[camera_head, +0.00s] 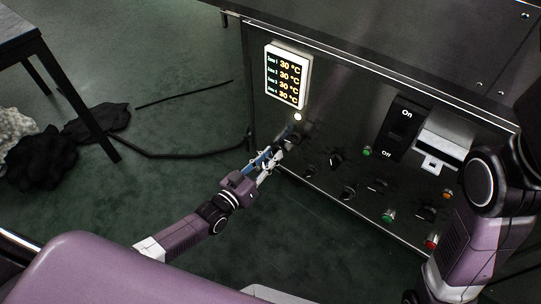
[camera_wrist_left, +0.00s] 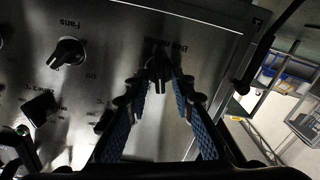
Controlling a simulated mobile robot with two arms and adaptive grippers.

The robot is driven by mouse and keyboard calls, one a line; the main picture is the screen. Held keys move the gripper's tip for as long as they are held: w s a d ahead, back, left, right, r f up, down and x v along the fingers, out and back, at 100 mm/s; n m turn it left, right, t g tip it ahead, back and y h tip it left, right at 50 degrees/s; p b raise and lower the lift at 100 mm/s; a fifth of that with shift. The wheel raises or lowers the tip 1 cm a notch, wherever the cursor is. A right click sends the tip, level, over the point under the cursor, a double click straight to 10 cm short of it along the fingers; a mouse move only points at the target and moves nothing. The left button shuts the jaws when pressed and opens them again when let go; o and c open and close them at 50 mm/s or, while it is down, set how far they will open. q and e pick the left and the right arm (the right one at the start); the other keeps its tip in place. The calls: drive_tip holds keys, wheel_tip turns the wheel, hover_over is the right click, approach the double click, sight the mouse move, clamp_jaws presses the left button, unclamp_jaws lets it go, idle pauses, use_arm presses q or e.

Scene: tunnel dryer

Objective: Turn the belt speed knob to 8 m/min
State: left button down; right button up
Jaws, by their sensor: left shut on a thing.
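The belt knob (camera_wrist_left: 158,69) is black and sits on the steel panel beside a label that seems to read "Belt m/min", upside down in the left wrist view. My left gripper (camera_wrist_left: 160,84) has its two blue-padded fingers on either side of this knob, shut on it. The scale marks and the exact pointer setting are too dark to read. In the head view my left gripper (camera_head: 274,153) reaches the panel's left part below the display, and the knob is largely hidden there. My right arm shows at the right, but its gripper is out of view.
A white display (camera_head: 288,76) reads 30 °C on several lines. A "Fans" knob (camera_wrist_left: 68,52) and other dark knobs lie nearby on the panel. An On/Off switch (camera_head: 402,126), a green button (camera_head: 388,215) and a red button (camera_head: 431,241) are farther right. Cables lie on the floor.

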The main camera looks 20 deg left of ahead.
use_arm(q)
drive_tip(key=shift+n, duration=0.4)
drive_tip(key=c, duration=2)
unclamp_jaws()
drive_tip(key=v, duration=1.2)
